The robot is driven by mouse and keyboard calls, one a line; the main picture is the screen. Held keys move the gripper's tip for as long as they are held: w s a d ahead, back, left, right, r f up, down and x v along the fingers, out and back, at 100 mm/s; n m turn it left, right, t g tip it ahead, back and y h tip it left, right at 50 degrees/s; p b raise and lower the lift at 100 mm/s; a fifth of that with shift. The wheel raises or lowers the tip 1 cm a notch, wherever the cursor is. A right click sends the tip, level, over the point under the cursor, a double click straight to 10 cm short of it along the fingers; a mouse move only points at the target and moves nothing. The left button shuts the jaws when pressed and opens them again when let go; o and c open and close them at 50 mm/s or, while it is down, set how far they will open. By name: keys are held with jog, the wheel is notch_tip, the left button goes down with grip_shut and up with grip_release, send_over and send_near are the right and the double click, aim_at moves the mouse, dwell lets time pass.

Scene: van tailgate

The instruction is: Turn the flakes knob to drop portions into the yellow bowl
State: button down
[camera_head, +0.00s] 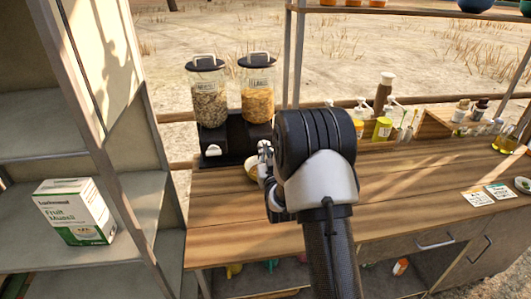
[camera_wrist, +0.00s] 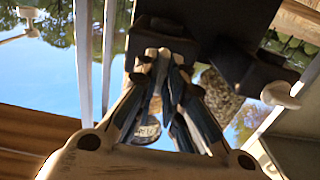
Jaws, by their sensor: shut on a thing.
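The two-canister dispenser (camera_head: 236,138) stands on the wooden counter. Its right canister of orange-gold flakes (camera_head: 257,101) and its left canister of darker grain (camera_head: 208,104) both have black lids. My gripper (camera_head: 264,152) is at the front of the dispenser, below the flakes canister. In the wrist view, its fingers (camera_wrist: 162,58) come together at the dark dispenser front, shut on the flakes knob, which is mostly hidden. The yellow bowl (camera_head: 251,171) sits below, partly covered by my gripper; its contents cannot be seen.
The left canister's white knob (camera_head: 212,151) is free; it also shows in the wrist view (camera_wrist: 281,95). A shelf unit with a cereal box (camera_head: 75,212) stands left. Bottles and a yellow tin (camera_head: 382,129) line the counter's back. Cards (camera_head: 488,195) lie right; the middle counter is clear.

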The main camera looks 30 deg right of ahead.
jog(key=c, duration=1.7)
grip_release()
jog(key=v, duration=1.2)
